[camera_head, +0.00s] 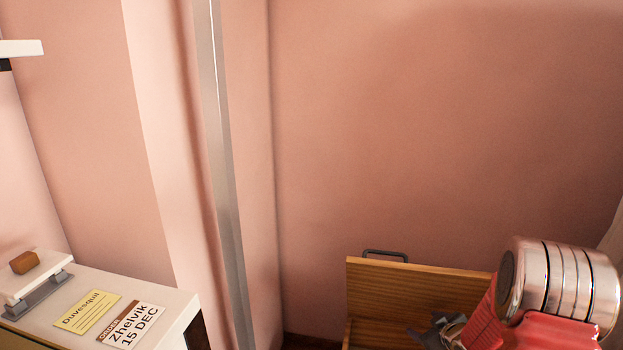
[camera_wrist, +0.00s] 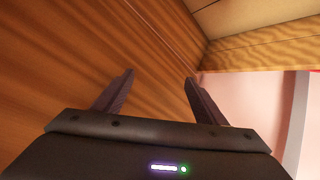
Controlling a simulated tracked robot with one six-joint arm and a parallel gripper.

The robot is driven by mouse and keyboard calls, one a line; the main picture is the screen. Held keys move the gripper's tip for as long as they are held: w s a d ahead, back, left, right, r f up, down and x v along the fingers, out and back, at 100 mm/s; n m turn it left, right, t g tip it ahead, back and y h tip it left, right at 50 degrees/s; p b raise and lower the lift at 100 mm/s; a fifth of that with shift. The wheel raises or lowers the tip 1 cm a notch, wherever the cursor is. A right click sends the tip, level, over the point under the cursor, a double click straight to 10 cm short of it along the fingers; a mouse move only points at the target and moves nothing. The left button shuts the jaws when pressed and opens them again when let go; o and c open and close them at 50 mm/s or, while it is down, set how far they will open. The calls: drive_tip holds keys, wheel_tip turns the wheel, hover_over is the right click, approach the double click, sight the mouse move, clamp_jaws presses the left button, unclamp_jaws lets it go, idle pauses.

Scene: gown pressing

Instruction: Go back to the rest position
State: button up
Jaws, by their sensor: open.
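My gripper (camera_wrist: 159,76) shows in the wrist view with its two dark fingers spread apart and nothing between them. It faces a brown wooden surface (camera_wrist: 60,60) that fills the left and middle of that view. I cannot tell how far the fingertips are from the wood.
The wooden drawer or box (camera_head: 420,276) has a dark handle (camera_head: 385,254). At left, a white counter (camera_head: 165,293) carries a yellow card (camera_head: 87,312), an order card (camera_head: 131,325) and a stapler-like press (camera_head: 36,282). A metal pole (camera_head: 222,150) stands before the pink wall.

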drive_tip(key=s+a+r+m+g+h, duration=0.15)
drive_tip(key=s+a+r, duration=0.25)
drive_tip(key=s+r, duration=0.5)
drive_tip(key=s+a+r+m+g+h, duration=0.15)
drive_tip(key=s+a+r, duration=0.35)
drive_tip(key=r, duration=0.9)
drive_tip(key=s+a+r+m, duration=0.1)
drive_tip(key=s+a+r, duration=0.1)
drive_tip(key=s, duration=0.5)
drive_tip(key=s+a+r+m+g+y, duration=0.1)
drive_tip(key=s+a+r, duration=0.1)
drive_tip(key=s, duration=0.6)
drive_tip(key=s+a+r+m+y, duration=0.1)
drive_tip(key=s+a, duration=0.3)
drive_tip(key=s, duration=0.4)
drive_tip(key=shift+a+r+g, duration=0.35)
drive_tip(key=shift+r+g, duration=0.05)
drive_tip(key=shift+r, duration=0.05)
drive_tip(key=shift+c, duration=0.5)
